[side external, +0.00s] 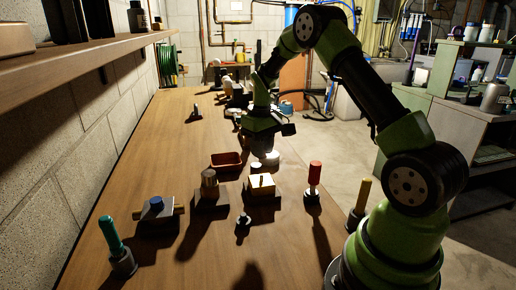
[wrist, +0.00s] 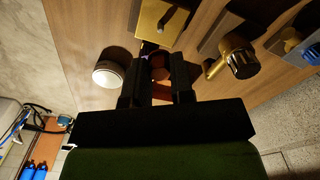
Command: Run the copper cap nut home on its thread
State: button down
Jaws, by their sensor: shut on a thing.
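My gripper (side external: 264,148) points down over the bench behind the yellow block. In the wrist view its two dark fingers (wrist: 159,88) are shut on a rounded copper-coloured piece, the copper cap nut (wrist: 160,72). The fingers and the shade hide much of the nut. A thread under it cannot be made out, so I cannot tell whether the nut sits on one. In the side view the nut is hard to pick out beneath my gripper.
A yellow block (side external: 262,186) stands just in front of my gripper. A pale round-topped piece (wrist: 107,73) is close beside the fingers. A metal cylinder (side external: 209,179), a brown tray (side external: 226,160) and a red-handled tool (side external: 315,174) stand nearby.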

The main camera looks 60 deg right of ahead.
jog(key=shift+f, duration=0.1)
jog(key=shift+f, duration=2.2)
jog(key=shift+f, duration=0.25)
